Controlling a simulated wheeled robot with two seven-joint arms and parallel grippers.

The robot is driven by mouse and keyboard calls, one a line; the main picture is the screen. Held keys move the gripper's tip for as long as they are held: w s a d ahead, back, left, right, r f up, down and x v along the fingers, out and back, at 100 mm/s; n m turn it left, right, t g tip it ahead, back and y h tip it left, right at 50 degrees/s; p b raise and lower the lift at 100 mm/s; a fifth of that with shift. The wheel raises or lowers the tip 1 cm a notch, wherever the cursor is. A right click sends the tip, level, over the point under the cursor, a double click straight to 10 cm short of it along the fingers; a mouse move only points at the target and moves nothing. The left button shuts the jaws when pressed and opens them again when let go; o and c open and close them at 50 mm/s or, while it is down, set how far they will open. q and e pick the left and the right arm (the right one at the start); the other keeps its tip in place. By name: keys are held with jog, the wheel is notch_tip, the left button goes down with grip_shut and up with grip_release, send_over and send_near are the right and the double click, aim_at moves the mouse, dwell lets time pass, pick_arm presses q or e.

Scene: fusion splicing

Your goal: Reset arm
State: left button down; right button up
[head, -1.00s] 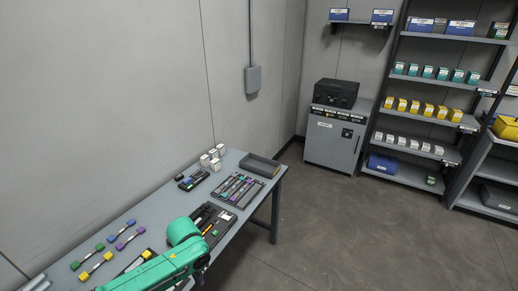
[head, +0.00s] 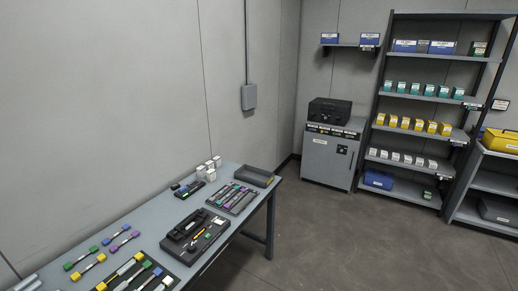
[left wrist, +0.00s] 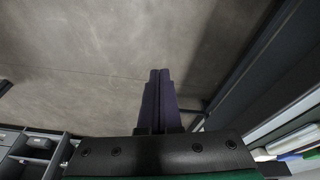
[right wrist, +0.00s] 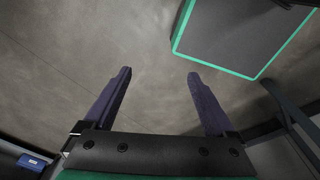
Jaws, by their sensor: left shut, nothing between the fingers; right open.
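Neither gripper shows in the head view. In the left wrist view my left gripper (left wrist: 160,77) is shut, its two dark fingers together with nothing between them, above bare floor. In the right wrist view my right gripper (right wrist: 160,75) is open and empty, its fingers wide apart above the floor. The workbench (head: 150,214) stands along the left wall. On it lie a black tool tray (head: 212,232) with a dark device and small tools, a rack of coloured tubes (head: 245,197), and a dark tray with yellow- and blue-ended pieces (head: 112,278).
An empty grey bin (head: 256,177) and small white boxes (head: 208,170) stand at the bench's far end. A grey cabinet (head: 328,165) and stocked shelves (head: 400,161) stand beyond. The floor (head: 330,235) right of the bench is clear.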

pick_arm(q)
jog(key=s+a+f+b, duration=0.3)
jog(key=s+f, duration=0.7)
jog(key=f, duration=0.2)
jog(key=s+f+g+b, duration=0.1)
jog(key=s+f, duration=0.4)
jog(key=s, duration=0.6)
jog(key=s+f+y+b, duration=0.1)
jog(key=s+f, duration=0.5)
jog(key=s, duration=0.6)
jog(key=shift+s+a+n+g, duration=0.25)
jog(key=shift+a+n+g, duration=0.05)
jog(key=shift+a+g, duration=0.15)
pick_arm(e)
notch_tip(320, 180, down, 6)
jog(key=s, duration=0.1)
jog(key=shift+s+d+f, duration=0.15)
jog(key=shift+s, duration=0.05)
jog(key=shift+a, duration=0.25)
pick_arm(q)
jog(key=shift+w, duration=0.1)
pick_arm(e)
jog(key=shift+d, duration=0.3)
